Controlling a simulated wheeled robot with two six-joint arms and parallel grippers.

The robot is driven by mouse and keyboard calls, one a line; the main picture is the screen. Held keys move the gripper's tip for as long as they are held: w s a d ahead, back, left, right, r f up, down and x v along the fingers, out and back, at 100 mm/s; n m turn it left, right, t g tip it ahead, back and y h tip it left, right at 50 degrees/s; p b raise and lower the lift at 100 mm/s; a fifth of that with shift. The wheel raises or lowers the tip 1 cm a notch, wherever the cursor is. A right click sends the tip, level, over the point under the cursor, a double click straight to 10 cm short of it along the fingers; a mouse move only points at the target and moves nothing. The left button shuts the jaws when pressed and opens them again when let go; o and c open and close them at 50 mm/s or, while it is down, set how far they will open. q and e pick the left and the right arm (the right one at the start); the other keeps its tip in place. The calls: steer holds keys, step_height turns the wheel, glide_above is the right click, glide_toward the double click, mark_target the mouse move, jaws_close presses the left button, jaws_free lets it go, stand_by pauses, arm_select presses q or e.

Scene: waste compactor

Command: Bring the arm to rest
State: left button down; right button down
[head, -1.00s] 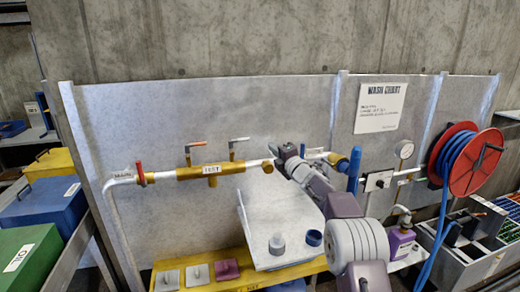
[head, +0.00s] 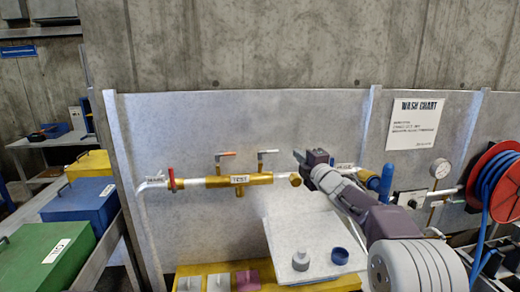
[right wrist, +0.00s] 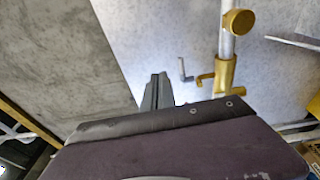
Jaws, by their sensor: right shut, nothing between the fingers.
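My right arm comes in from the lower right in the head view. Its purple and grey gripper (head: 299,155) is shut and empty. In the picture it stands just above the right brass end cap (head: 295,180) of the pipe labelled TEST (head: 240,180), in front of the grey wash panel (head: 200,125). In the right wrist view the shut dark fingers (right wrist: 157,91) point at the panel, apart from the brass fitting (right wrist: 225,72) and its small lever. My arm hides part of the pipe to the right. My left gripper is not in view.
A sloped white board (head: 285,235) with a grey cap (head: 301,259) and a blue ring (head: 340,256) lies below. Blue (head: 78,199) and green (head: 55,246) boxes stand at left. A red hose reel (head: 497,180) is at right. The upper wall is clear.

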steer(key=s+d+f+m+g+h, duration=0.3)
steer(key=s+f+m+g+h, duration=0.3)
steer(key=s+f+m, duration=0.95)
steer(key=s+f+m+g, duration=0.3)
steer(key=s+f+g, duration=0.2)
steer(key=s+f, duration=0.5)
steer(key=s+f+m+g+y, duration=0.1)
steer(key=s+f+m+g, duration=0.2)
steer(key=s+f, duration=0.7)
steer(key=s+g, duration=0.2)
steer(key=s, duration=0.3)
steer(key=shift+s+a, duration=0.15)
steer(key=shift+s, duration=0.2)
steer(key=shift+f, duration=0.1)
